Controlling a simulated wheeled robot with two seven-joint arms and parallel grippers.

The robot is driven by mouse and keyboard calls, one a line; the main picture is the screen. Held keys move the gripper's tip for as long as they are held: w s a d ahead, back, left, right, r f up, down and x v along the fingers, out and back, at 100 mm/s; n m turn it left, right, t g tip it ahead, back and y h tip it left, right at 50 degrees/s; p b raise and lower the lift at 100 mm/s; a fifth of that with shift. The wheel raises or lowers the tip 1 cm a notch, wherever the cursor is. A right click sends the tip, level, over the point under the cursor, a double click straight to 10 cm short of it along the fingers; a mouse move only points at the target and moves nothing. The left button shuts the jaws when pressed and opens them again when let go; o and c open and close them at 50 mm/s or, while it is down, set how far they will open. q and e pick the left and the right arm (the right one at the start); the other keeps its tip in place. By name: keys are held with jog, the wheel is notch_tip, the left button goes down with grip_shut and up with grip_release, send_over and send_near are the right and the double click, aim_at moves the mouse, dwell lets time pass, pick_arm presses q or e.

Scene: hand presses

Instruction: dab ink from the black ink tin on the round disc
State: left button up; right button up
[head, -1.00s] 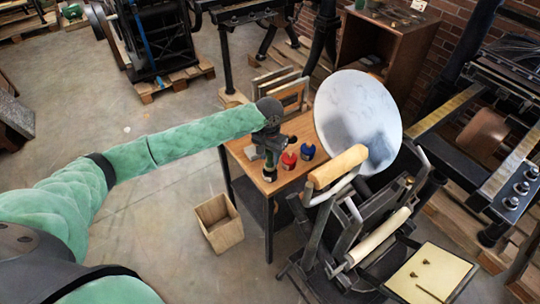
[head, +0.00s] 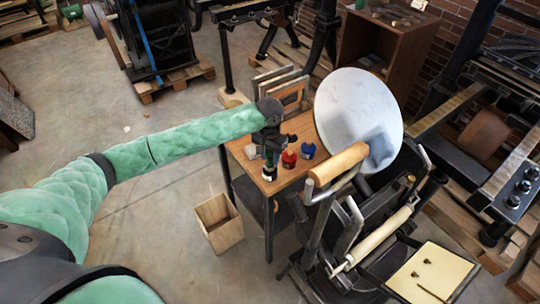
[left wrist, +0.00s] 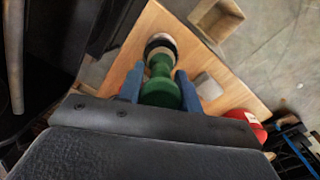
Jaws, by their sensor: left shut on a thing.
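My left gripper (head: 270,152) is shut on the green handle of a dabber (left wrist: 160,88), between its two blue-grey fingers in the left wrist view. The dabber stands roughly upright over the black ink tin (head: 268,174), near the front left corner of the small wooden table. In the left wrist view the tin (left wrist: 160,42) shows as a dark round shape with a pale edge at the dabber's far end. I cannot tell whether the dabber touches the ink. The large pale round disc (head: 352,105) of the press is to the right of the gripper, tilted. My right gripper is not in view.
A red tin (head: 289,160) and a blue tin (head: 308,151) stand right of the black tin.

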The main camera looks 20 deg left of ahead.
pick_arm(q)
jog(key=shift+f, duration=0.1)
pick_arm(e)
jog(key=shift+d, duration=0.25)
pick_arm(q)
jog(key=shift+f, duration=0.15)
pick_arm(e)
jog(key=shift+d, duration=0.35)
pick_arm(q)
jog(key=shift+f, duration=0.1)
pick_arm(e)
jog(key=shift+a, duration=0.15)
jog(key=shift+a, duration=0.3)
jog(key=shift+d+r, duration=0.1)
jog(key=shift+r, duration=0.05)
pick_arm(q)
jog(key=shift+s+f+p, duration=0.1)
jog(key=shift+f+p, duration=0.05)
jog(key=shift+p, duration=0.45)
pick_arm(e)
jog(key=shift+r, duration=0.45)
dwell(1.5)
